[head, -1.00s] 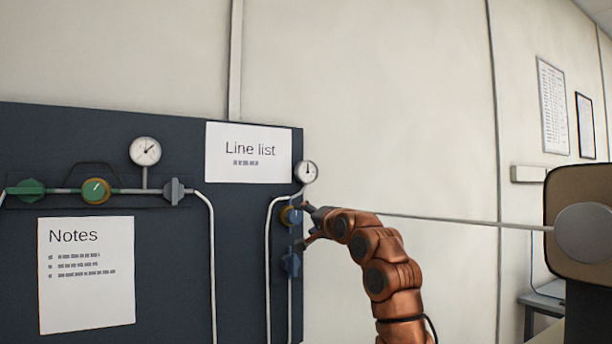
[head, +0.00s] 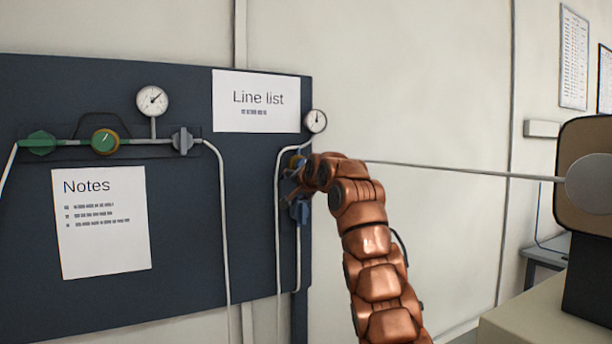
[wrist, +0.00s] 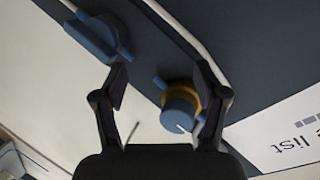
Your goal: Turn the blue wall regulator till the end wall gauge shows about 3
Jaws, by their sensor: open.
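The blue regulator (wrist: 181,108) has a round knob with a pale mark and a yellow collar. In the wrist view it lies between the open fingers of my gripper (wrist: 162,80), closer to the right finger; I cannot tell if that finger touches it.
A blue valve handle (head: 300,210) is just below the regulator and also shows in the wrist view (wrist: 95,36). A white pipe (head: 278,220) runs beside them. A green regulator (head: 105,142) and a larger gauge (head: 152,101) are further left on the dark board (head: 190,260).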

